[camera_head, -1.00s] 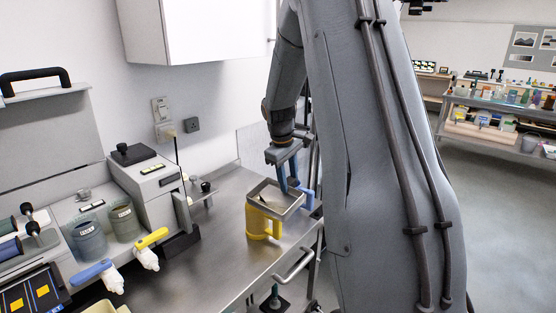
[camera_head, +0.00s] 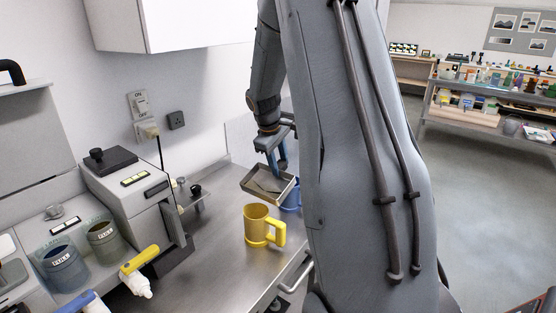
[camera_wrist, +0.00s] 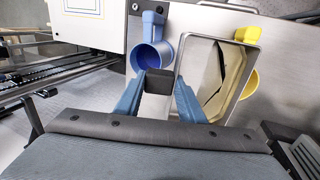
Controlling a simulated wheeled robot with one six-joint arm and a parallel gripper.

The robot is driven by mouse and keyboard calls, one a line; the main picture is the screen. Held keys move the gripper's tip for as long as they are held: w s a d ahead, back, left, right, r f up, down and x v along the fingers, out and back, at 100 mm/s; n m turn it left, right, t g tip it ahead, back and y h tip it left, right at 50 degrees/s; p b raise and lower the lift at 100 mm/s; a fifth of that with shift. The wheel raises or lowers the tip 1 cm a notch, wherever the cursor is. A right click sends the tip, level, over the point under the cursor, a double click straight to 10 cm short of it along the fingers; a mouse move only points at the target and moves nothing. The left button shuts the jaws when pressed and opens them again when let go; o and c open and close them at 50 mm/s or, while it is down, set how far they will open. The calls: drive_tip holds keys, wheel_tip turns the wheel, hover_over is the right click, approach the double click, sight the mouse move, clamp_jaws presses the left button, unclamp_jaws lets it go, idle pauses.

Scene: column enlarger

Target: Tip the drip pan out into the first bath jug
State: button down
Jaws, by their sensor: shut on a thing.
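My gripper (camera_head: 277,168) is shut on a dark block at the side of the drip pan (camera_head: 268,192), a shallow metal tray held in the air and looking tilted. In the wrist view the gripper (camera_wrist: 160,92) has the block between its fingers, with the pan (camera_wrist: 181,72) to its right. A dark streak shows inside the pan; I cannot tell if it is liquid. A yellow jug (camera_head: 256,226) stands upright on the counter, nearer than the pan. A blue jug (camera_head: 292,196) is partly hidden behind the pan; its open mouth shows in the wrist view (camera_wrist: 152,58). No label shows which is the first bath jug.
The steel counter (camera_head: 225,260) is bare around the yellow jug. A grey boxy machine (camera_head: 125,190) and two jars marked FULL, one blue (camera_head: 65,268) and one green (camera_head: 103,245), stand at left. A yellow-handled bottle (camera_head: 140,270) lies nearer. A rail (camera_head: 297,277) runs along the counter's front.

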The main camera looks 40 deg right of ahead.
sight(285, 173)
wheel_tip(285, 173, down, 2)
drive_tip(key=shift+f, duration=0.25)
drive_tip(key=shift+s+a+r+t+h, duration=0.25)
drive_tip(key=shift+a+r+h, duration=0.2)
drive_tip(key=shift+r+h, duration=0.2)
drive_tip(key=shift+s+a+r+t+h, duration=0.1)
drive_tip(key=shift+a+r+t+h, duration=0.25)
drive_tip(key=shift+r+h, duration=0.3)
drive_tip(key=shift+d+f, duration=0.1)
drive_tip(key=shift+s+d+b, duration=0.3)
drive_tip(key=shift+s+b, duration=0.05)
drive_tip(key=shift+s, duration=0.4)
drive_tip(key=shift+s+d+b, duration=0.25)
drive_tip(key=shift+s+b, duration=0.1)
drive_tip(key=shift+s, duration=0.35)
drive_tip(key=shift+a+b, duration=0.1)
drive_tip(key=shift+b, duration=0.45)
drive_tip(key=shift+s+a+r+t+h+b, duration=0.25)
drive_tip(key=shift+a+r+h+b, duration=0.6)
drive_tip(key=shift+b, duration=3.7)
drive_tip(key=shift+r+h+b, duration=0.1)
drive_tip(key=shift+h+b, duration=0.25)
drive_tip(key=shift+b, duration=0.25)
drive_tip(key=shift+b, duration=0.8)
